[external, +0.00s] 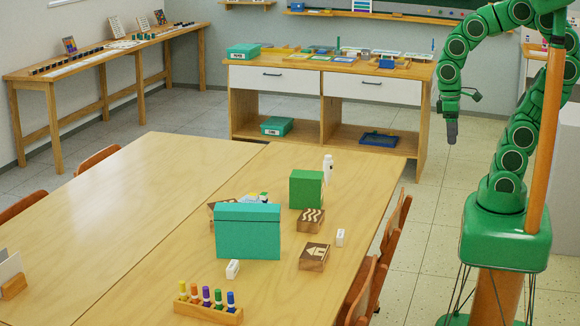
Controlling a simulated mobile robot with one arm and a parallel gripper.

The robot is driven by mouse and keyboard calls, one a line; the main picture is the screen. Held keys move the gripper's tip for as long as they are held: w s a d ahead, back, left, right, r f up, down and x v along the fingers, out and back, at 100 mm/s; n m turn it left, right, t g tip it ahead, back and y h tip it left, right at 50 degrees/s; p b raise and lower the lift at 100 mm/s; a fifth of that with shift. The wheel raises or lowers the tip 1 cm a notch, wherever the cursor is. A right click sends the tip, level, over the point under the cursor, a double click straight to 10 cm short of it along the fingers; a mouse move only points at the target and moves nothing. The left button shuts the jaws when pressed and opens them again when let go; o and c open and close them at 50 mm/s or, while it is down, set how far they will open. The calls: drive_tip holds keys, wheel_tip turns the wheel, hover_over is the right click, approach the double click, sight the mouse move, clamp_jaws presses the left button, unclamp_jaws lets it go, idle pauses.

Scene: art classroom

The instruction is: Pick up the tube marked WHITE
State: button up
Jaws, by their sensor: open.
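No lettering reading WHITE is legible at this size, so I cannot tell which thing is the tube. Small white pieces lie on the large table: one white piece (232,269) in front of the teal box and another white piece (340,237) to its right. A taller white bottle (328,168) stands upright behind the green block. My gripper (452,132) hangs pointing down at the right, open and well apart from these things. Its fingers are small and dark here, and nothing shows held in it.
A teal box (247,232), a green block (306,189), stamped wooden blocks (314,256) and a rack of colour-capped pieces (208,311) stand on the table (160,200). Chairs (372,285) line its right edge. A cabinet (330,85) stands behind. The table's left half is mostly clear.

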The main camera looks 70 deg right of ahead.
drive_tip(key=w+d+f+t, duration=0.2)
drive_tip(key=w+d+f, duration=0.1)
drive_tip(key=w, duration=0.4)
drive_tip(key=w+d+f+t, duration=0.1)
drive_tip(key=w+d+f, duration=0.2)
drive_tip(key=w, duration=0.5)
drive_tip(key=t+h, duration=0.1)
drive_tip(key=t, duration=1)
approach(324, 166)
drive_tip(key=shift+w+f+m, duration=0.4)
drive_tip(key=shift+w+f, duration=0.3)
drive_tip(key=shift+w, duration=0.15)
drive_tip(key=shift+w+d+f+t, duration=0.2)
drive_tip(key=shift+w+d+f, duration=0.1)
drive_tip(key=shift+w, duration=0.2)
drive_tip(key=shift+w+d+f+t, duration=0.2)
drive_tip(key=shift+w+d+f, duration=0.05)
drive_tip(key=shift+w, duration=0.25)
drive_tip(key=shift+w+d+f+t, duration=0.2)
drive_tip(key=shift+w+d+f, duration=0.1)
drive_tip(key=shift+w, duration=0.2)
drive_tip(key=shift+x, duration=2.5)
drive_tip(key=shift+d+f, duration=0.15)
drive_tip(key=c, duration=1.1)
